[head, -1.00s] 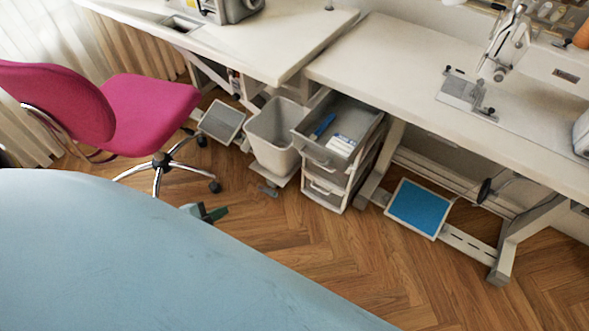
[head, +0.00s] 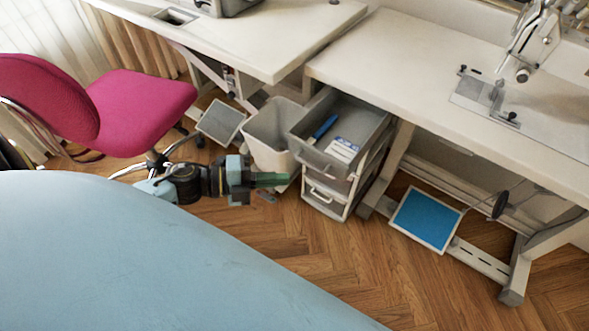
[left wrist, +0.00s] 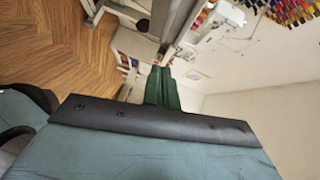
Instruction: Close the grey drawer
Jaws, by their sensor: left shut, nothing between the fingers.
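The grey drawer (head: 318,158) is the top drawer of a small white drawer unit (head: 324,198) under the table. It is pulled out toward me. A blue item and a small white and blue box lie in it. My left gripper (head: 288,180) has green fingers, which are shut and empty. In the head view it points right, just left of the drawer unit and below the grey drawer's front. I cannot tell whether it touches anything. The left wrist view shows the green fingers (left wrist: 162,88) together. My right gripper is not in view.
A grey bin (head: 270,138) stands left of the drawer unit. A pink chair (head: 140,110) stands at the left. White sewing tables (head: 420,75) run above the drawers. A blue pedal (head: 427,218) is at the right. A light blue surface (head: 130,260) fills the lower left.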

